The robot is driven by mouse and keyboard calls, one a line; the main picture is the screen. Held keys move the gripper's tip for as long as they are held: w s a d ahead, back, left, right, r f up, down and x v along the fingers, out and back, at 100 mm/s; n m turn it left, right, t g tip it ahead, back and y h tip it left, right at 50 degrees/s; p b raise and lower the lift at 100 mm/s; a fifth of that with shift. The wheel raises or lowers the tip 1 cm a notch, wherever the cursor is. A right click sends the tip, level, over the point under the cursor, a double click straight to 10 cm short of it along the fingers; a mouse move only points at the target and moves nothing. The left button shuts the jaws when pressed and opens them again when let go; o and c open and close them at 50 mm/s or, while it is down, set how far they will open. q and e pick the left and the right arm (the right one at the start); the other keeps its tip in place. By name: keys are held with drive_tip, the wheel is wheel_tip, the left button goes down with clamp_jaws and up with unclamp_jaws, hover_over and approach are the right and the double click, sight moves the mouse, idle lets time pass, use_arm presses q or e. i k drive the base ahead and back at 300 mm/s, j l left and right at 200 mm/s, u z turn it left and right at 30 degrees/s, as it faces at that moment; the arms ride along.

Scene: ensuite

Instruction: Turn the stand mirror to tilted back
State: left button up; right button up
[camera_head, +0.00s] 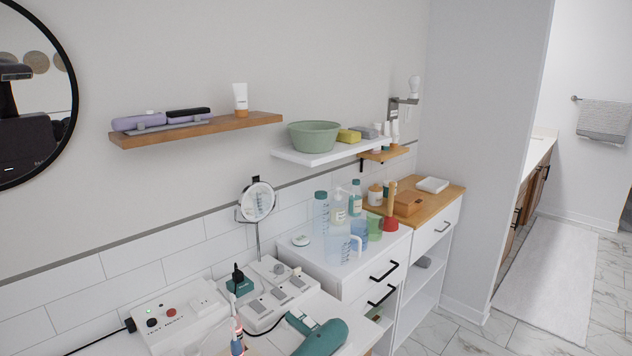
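Neither of my grippers is in view.
A teal hair dryer (321,338) and a white box with buttons (175,318) lie on the near counter. Bottles and a clear pitcher (341,246) crowd the white cabinet at right. A wooden shelf (196,130) and a white shelf (325,152) jut out above.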

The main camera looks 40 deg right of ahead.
sight(255, 203)
drive_tip(key=z, duration=1.05)
drive_tip(key=i+l, duration=0.15)
drive_tip(key=l, duration=0.15)
drive_tip(key=i+l, duration=0.15)
drive_tip(key=l, duration=0.15)
